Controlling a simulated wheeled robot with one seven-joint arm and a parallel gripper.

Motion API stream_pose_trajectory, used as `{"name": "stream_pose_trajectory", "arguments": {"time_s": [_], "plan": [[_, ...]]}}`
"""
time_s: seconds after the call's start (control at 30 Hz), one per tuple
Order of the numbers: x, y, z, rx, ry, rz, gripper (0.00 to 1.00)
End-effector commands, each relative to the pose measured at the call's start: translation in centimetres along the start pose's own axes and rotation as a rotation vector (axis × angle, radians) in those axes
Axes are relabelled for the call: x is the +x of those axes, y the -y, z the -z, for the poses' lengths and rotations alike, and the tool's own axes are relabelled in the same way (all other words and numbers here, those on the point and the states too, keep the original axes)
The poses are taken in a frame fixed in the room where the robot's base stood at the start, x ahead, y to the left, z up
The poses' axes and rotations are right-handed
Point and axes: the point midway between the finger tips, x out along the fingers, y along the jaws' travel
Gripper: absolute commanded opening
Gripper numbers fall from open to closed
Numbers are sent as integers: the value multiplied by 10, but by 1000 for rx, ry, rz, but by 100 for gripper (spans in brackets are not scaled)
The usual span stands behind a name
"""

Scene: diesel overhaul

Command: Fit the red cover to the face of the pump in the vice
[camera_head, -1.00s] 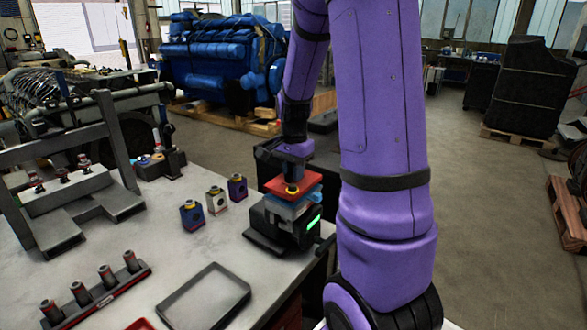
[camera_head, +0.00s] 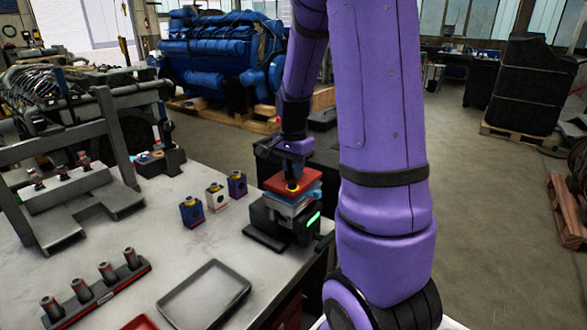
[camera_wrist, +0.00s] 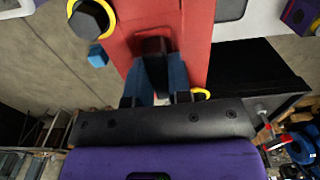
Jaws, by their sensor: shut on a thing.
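The red cover (camera_head: 279,185) lies flat over the pump (camera_head: 287,205) in the dark vice (camera_head: 262,238), at the bench's right edge in the head view. Whether the cover touches the pump face all round cannot be told. My gripper (camera_head: 293,172) is above the cover. In the wrist view my gripper (camera_wrist: 158,72) is shut on a dark raised grip of the red cover (camera_wrist: 190,30). A dark hex bolt head with a yellow ring (camera_wrist: 90,18) shows at the cover's left edge. Most of the pump is hidden beneath the cover.
An empty grey tray (camera_head: 203,293) lies in front. A rack of cylinders (camera_head: 107,273) and a grey metal stand (camera_head: 80,205) are further left.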

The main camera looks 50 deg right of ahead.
Motion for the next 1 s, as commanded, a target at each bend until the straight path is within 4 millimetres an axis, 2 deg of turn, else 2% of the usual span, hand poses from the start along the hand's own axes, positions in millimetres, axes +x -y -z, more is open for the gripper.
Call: {"name": "stream_pose_trajectory", "arguments": {"time_s": [1.0], "plan": [[15, 0, 0, 0, 0, 1, 0]]}}
